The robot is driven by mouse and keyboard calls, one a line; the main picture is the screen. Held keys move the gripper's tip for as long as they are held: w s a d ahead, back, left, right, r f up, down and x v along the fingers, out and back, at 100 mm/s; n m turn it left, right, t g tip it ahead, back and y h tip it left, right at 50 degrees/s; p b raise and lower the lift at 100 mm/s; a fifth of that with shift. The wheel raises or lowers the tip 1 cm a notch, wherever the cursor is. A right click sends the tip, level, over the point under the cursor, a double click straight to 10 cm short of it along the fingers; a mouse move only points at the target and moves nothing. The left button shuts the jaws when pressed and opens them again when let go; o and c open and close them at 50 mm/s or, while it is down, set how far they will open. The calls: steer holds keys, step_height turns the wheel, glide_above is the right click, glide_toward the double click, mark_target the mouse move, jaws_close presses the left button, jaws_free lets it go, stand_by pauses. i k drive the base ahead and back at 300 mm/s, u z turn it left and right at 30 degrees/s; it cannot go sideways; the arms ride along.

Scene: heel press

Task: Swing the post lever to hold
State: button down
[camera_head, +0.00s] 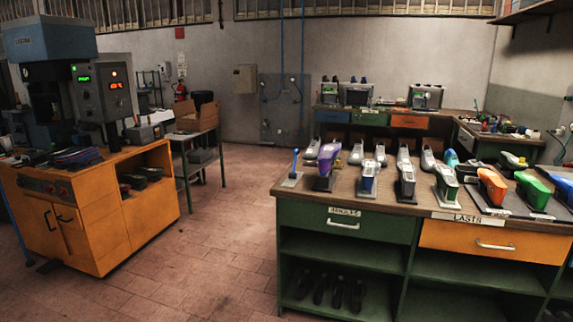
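A small lever with a blue knob (296,152) stands on a light base plate (291,180) at the left end of the green workbench. It looks nearly upright, leaning slightly right. I cannot tell whether this is the post lever, and no hold mark is readable. A press (50,45) with a grey control box (101,92) stands on an orange cabinet at the left. The box has a green display and a red display, too small to read surely. No lever is clear on the press. My gripper is not in view.
The workbench (332,226) carries several shoe lasts, including a purple one (326,158) close right of the blue-knob lever. The orange cabinet (110,215) stands left. A small table (200,142) with a cardboard box is behind it. Open tiled floor (215,255) lies between.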

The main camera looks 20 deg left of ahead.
mark_target(296, 152)
steer(key=k, duration=0.25)
steer(key=u, duration=0.55)
steer(key=i, duration=1.15)
steer(key=u, duration=1)
steer(key=i, duration=0.85)
steer(key=u, duration=0.55)
steer(key=i, duration=1.2)
steer(key=u, duration=0.2)
